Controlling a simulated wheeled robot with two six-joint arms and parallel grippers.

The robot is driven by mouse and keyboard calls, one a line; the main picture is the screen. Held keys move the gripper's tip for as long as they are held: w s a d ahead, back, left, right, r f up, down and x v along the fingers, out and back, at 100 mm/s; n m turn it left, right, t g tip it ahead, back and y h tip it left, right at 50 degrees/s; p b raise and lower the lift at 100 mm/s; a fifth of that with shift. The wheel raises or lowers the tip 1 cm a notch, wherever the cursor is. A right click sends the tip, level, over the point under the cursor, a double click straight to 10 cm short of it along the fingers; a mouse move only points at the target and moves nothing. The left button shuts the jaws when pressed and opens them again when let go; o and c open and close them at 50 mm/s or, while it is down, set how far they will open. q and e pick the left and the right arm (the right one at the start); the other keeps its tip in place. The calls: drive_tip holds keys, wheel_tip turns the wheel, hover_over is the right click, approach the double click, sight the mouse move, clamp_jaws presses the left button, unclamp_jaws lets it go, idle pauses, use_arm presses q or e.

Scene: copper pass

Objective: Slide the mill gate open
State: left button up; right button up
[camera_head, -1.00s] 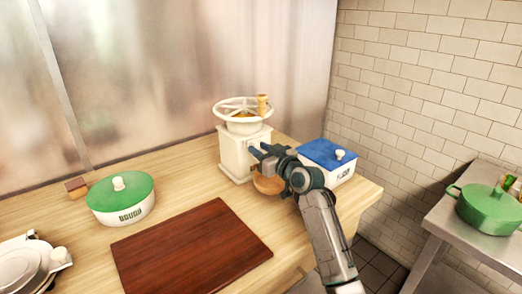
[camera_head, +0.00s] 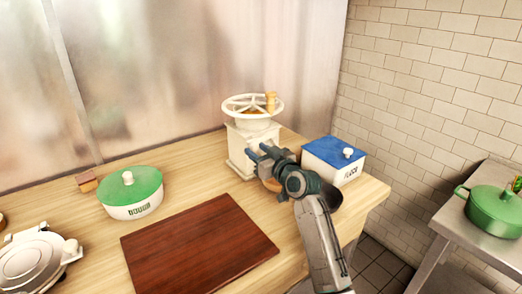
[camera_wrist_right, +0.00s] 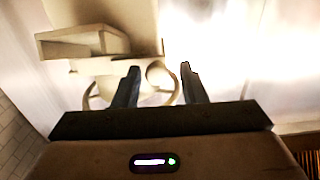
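The cream mill (camera_head: 243,140) stands upright at the back of the wooden counter, with a spoked wheel (camera_head: 253,105) and a wooden crank knob on top. My right gripper (camera_head: 257,153) is at the mill's front face. Its fingers and wrist cover part of that face, so I cannot make out the gate in the head view. In the right wrist view the two fingers (camera_wrist_right: 160,70) are apart, with cream mill parts (camera_wrist_right: 85,42) beyond and between them. I cannot tell whether they touch the mill. My left gripper is not in view.
A blue-lidded box (camera_head: 334,162) stands close right of the mill. A dark red board (camera_head: 198,250), a green-lidded dough pot (camera_head: 131,195) and a pale round appliance (camera_head: 32,262) occupy the counter. A green pot (camera_head: 493,210) sits on a side table.

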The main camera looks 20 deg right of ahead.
drive_tip(key=shift+s+a+r, duration=0.1)
drive_tip(key=shift+a+r, duration=0.05)
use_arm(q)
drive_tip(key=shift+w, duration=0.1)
use_arm(e)
drive_tip(key=shift+s+d, duration=0.25)
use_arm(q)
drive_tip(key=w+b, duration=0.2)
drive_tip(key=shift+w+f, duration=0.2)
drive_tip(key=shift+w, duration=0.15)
use_arm(e)
drive_tip(key=v, duration=1)
drive_tip(key=shift+s+a, duration=0.1)
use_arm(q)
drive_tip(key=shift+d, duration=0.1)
